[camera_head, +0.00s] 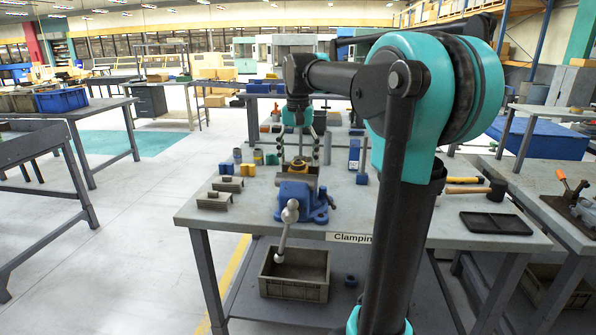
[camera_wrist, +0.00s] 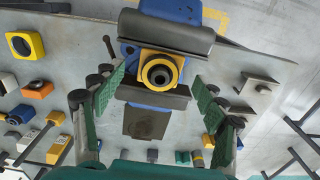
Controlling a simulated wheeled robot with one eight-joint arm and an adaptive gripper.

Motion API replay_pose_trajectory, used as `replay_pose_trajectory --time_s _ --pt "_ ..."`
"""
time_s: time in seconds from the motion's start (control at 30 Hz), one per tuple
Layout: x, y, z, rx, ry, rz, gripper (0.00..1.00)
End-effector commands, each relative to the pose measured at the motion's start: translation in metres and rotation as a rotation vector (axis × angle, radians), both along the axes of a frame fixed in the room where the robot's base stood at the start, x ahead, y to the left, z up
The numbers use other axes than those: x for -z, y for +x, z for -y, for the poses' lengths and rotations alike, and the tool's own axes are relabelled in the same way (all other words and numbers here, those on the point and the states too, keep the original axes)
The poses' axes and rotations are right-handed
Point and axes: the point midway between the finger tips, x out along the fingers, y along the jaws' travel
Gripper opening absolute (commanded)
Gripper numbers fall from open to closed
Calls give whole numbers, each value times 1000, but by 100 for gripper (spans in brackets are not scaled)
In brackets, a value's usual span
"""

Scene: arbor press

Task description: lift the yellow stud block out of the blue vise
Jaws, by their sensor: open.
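The yellow stud block (camera_head: 299,168) sits between the jaws of the blue vise (camera_head: 303,203) on the near side of the workbench. In the wrist view the yellow block (camera_wrist: 174,59) shows its round dark stud with a central hole, facing my camera. The vise's grey jaw plates (camera_wrist: 166,35) lie on two sides of it, with blue body parts (camera_wrist: 170,10) beyond. My gripper (camera_head: 303,159) is above the vise, open and empty. In the wrist view its green-padded fingers (camera_wrist: 159,80) stand apart on either side of the block, with gaps between.
Grey brackets (camera_head: 221,192) lie left of the vise. Several small blocks and cylinders stand behind it. An open bin (camera_head: 295,275) is on the lower shelf, below the vise handle (camera_head: 286,228).

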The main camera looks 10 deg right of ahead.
Motion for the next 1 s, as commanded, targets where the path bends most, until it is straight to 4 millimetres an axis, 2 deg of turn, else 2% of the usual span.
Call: replay_pose_trajectory --time_s 0.1,0.3,0.7,1.0 --pt "19 0 0 0 0 0 72" --pt "39 0 0 0 0 0 72" --pt "44 0 0 0 0 0 72" --pt "44 0 0 0 0 0 35"
